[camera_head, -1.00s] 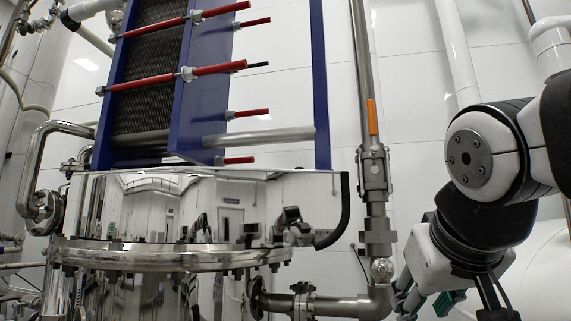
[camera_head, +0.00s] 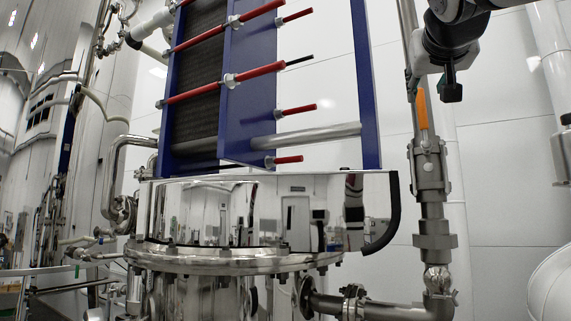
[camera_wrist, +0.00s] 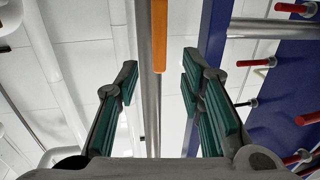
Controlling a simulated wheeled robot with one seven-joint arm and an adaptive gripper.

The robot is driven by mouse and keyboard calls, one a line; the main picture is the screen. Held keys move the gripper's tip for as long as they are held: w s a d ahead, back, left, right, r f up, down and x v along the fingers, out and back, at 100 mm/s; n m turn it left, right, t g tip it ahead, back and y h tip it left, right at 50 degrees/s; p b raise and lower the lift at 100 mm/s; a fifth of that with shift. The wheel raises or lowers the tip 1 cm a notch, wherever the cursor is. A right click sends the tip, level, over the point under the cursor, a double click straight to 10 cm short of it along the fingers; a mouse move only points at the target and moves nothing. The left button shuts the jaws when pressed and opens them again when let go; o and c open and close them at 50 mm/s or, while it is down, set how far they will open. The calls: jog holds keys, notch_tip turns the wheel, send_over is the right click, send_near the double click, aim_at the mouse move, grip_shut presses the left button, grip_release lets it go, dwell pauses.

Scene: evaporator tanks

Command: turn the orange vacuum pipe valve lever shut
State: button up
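The orange valve lever (camera_head: 422,110) points up along the steel vacuum pipe (camera_head: 408,45), just above the metal valve body (camera_head: 429,172) in the head view. In the wrist view the lever (camera_wrist: 159,35) hangs from the top edge, in line with the pipe (camera_wrist: 149,90). My gripper (camera_wrist: 160,66) is open, its green-padded fingers spread on either side of the lever and pipe, with visible gaps. Whether the lever lies at fingertip depth cannot be told. In the head view my arm's end is at the top right, close to the lever; the fingers are not clearly visible there.
A blue-framed plate stack (camera_head: 250,80) with red rods (camera_head: 215,85) stands left of the pipe. Below it is a shiny steel tank (camera_head: 230,210) with a bolted flange (camera_head: 225,260). A lower horizontal pipe (camera_head: 375,308) joins the valve pipe. White wall lies behind.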

aim_at(422, 100)
jog(key=p+x, duration=0.1)
jog(key=x, duration=0.7)
jog(key=shift+d+p, duration=0.1)
jog(key=shift+p, duration=0.25)
grip_shut()
